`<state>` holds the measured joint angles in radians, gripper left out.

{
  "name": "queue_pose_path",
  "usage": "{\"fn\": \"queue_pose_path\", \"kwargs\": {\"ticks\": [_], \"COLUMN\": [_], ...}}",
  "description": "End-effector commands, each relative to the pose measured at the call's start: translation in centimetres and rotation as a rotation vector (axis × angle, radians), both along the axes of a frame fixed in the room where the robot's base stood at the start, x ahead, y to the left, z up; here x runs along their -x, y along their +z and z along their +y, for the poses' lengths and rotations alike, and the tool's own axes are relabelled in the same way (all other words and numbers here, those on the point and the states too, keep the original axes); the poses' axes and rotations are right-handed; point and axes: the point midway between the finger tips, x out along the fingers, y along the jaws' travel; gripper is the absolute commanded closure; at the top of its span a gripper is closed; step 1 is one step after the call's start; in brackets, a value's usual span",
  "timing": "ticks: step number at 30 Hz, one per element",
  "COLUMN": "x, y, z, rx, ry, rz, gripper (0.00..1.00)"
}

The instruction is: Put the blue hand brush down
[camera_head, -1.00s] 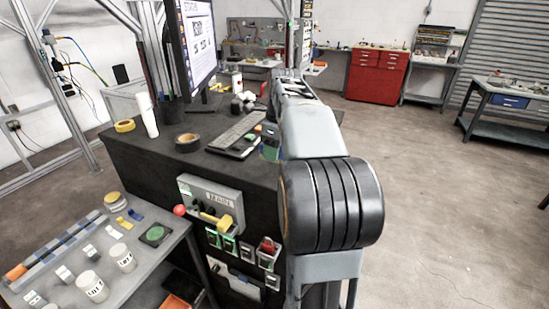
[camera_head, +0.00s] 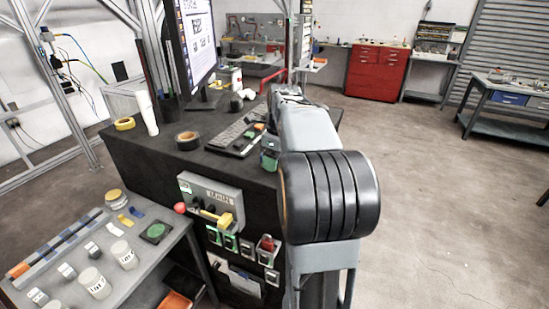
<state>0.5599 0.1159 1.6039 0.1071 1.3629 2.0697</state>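I cannot make out a blue hand brush in the head view. My arm stretches away from the camera over the right end of the black desk (camera_head: 150,160). Its thick ribbed joint and grey links fill the middle of the picture. My gripper is hidden at the far end, behind my own arm links, so its fingers and anything in them do not show.
The desk holds a monitor (camera_head: 196,45), a keyboard (camera_head: 232,134), a white bottle (camera_head: 147,113) and tape rolls (camera_head: 187,141). A grey side table (camera_head: 70,262) with jars stands at lower left. A red cabinet (camera_head: 376,72) stands far back. The right floor is clear.

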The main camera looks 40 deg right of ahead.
Motion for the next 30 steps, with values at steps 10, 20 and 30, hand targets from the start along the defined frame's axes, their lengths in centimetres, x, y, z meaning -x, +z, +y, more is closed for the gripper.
{"fn": "queue_pose_path", "kwargs": {"ticks": [10, 20, 30], "x": [0.0, 0.3, 0.9], "y": [0.0, 3.3, 10.3], "z": [0.0, -0.2, -0.4], "rx": [0.0, 0.003, 0.002], "ry": [0.0, -0.002, -0.001], "rz": [0.0, -0.005, -0.003], "gripper": [0.27, 0.27, 0.27]}}
